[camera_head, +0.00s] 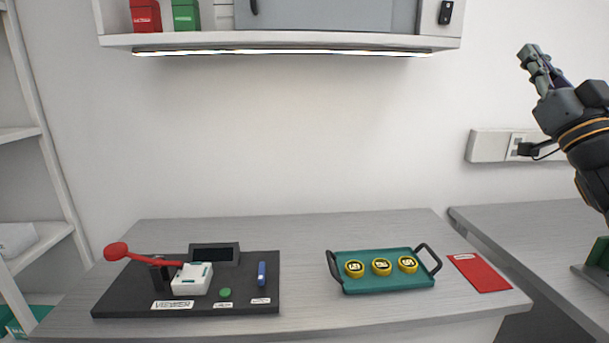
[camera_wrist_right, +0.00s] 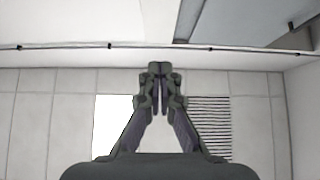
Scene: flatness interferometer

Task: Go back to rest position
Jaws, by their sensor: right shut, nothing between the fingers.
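My right gripper (camera_head: 531,54) is raised at the upper right of the head view, in front of the white wall and well above the tables. It points up and to the left. In the right wrist view its fingers (camera_wrist_right: 158,75) meet at the tips, shut, with nothing between them. It is far from everything on the tabletop. My left gripper is in neither view.
The grey table (camera_head: 310,235) bears a black device (camera_head: 130,290) with a red-knobbed lever (camera_head: 117,251). Right of it are a green tray (camera_head: 390,284) with yellow pieces and a red mat (camera_head: 480,273). A shelf (camera_head: 280,41) hangs above. A wall socket (camera_head: 487,146) is near my right arm.

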